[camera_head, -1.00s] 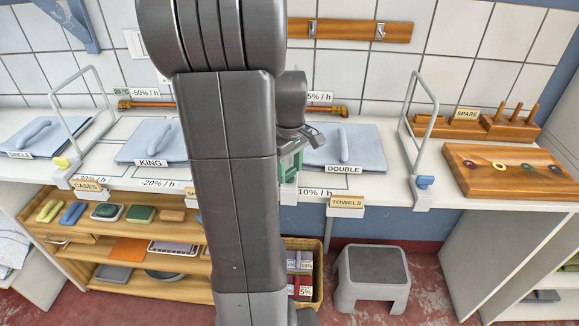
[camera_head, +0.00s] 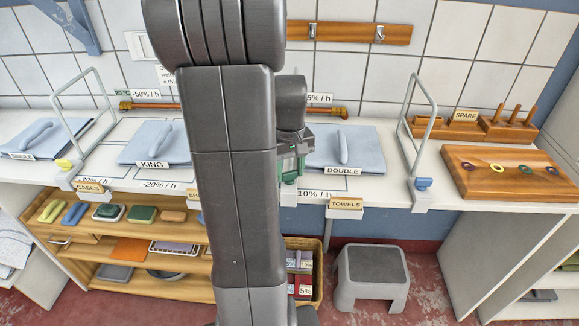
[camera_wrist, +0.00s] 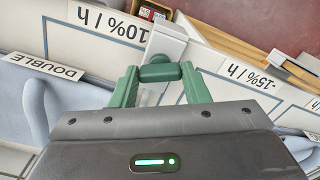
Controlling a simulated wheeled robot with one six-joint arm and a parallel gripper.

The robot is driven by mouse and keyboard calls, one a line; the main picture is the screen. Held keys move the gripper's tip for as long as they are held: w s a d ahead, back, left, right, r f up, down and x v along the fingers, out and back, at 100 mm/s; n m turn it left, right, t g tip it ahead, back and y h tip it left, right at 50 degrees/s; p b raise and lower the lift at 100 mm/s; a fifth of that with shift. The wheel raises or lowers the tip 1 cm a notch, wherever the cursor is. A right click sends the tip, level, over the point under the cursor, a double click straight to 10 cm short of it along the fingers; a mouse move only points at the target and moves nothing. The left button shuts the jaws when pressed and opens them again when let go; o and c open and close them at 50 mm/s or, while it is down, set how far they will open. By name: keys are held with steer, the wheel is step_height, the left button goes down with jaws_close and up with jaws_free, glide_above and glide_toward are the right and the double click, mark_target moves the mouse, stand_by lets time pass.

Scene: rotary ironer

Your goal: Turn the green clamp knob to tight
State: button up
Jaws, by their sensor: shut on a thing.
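The green clamp knob (camera_wrist: 160,73) shows in the wrist view as a short dark green bar on a white clamp block (camera_wrist: 166,42) at the counter edge. My gripper (camera_wrist: 160,70) has green fingers, one at each end of the knob, and is shut on it. In the head view my gripper (camera_head: 291,163) is at the counter's front edge, left of the DOUBLE label. There my arm and fingers hide most of the knob and clamp, and I cannot read the knob's setting.
A yellow-knobbed clamp (camera_head: 64,165) and a blue-knobbed clamp (camera_head: 423,184) stand on the counter, each by an upright wire frame. The blue-grey DOUBLE pad (camera_head: 362,147) lies right of my gripper. A grey step stool (camera_head: 372,270) stands on the floor below.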

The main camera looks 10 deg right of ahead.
mark_target(290, 172)
steer(key=m+p, duration=0.1)
steer(key=m, duration=0.3)
steer(key=shift+m, duration=0.4)
stand_by(0.4)
steer(key=o, duration=1)
step_height(290, 172, up, 14)
steer(key=shift+f+p, duration=0.1)
steer(key=shift+p, duration=0.2)
step_height(290, 172, down, 14)
steer(key=shift+r+b, duration=0.1)
steer(key=shift+b, duration=0.25)
steer(key=shift+r, duration=0.1)
